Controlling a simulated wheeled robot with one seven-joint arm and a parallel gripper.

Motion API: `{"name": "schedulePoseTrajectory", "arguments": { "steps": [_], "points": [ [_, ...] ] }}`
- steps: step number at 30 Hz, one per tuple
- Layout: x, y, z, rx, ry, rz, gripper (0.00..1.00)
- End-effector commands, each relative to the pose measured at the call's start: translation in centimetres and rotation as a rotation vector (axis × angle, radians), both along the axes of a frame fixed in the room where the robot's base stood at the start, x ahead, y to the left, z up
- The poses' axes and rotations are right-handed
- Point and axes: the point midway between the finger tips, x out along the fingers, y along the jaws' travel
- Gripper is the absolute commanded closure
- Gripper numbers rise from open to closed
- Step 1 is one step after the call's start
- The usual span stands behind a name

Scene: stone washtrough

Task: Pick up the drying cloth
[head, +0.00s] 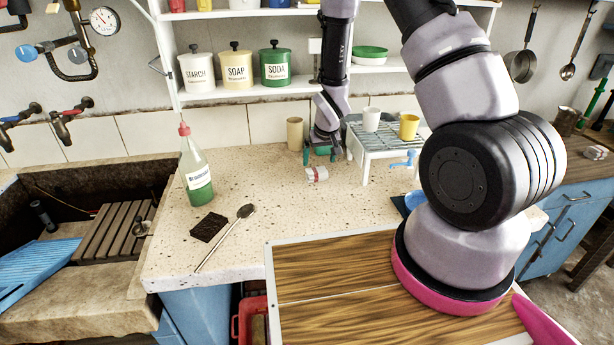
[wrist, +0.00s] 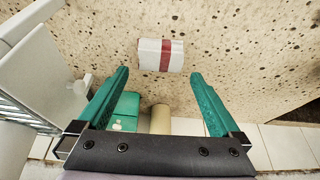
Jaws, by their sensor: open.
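The drying cloth, a small white roll or folded bundle with a red stripe (head: 316,174), lies on the speckled worktop (head: 250,165). It also shows in the wrist view (wrist: 152,55), just beyond the fingertips and centred between them. My gripper (head: 320,157) points down behind the cloth in the head view, near the wall. In the wrist view its two green fingers (wrist: 159,74) are wide apart with nothing held between them. The exact height of the fingertips above the worktop is hard to tell.
A white rack with cups (head: 375,142) stands close right of my gripper. A beige cup (head: 295,134) and a green object (wrist: 124,108) are near the wall. Worktop before the cloth is clear.

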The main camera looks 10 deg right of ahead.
Motion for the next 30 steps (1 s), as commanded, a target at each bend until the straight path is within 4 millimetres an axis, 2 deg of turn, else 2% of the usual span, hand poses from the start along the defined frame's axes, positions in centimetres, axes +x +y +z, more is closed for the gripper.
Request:
{"name": "schedulePoseTrajectory", "arguments": {
  "steps": [3, 8, 18, 26, 27, 29, 30],
  "points": [
    [0.6, 0.1, -1.6, 0.000, 0.001, 0.000, 0.00],
    [1.1, 0.1, -2.6, 0.000, 0.001, -0.001, 0.00],
    [2.9, 0.4, -6.7, 0.000, 0.002, 0.000, 0.00],
    [3.1, 0.4, -7.0, 0.001, 0.000, 0.000, 0.00],
    [3.1, 0.4, -7.0, 0.001, 0.000, 0.000, 0.04],
    [3.1, 0.4, -7.0, 0.000, 0.000, 0.000, 0.27],
    [3.1, 0.4, -7.0, 0.000, 0.000, -0.001, 0.42]
  ]
}}
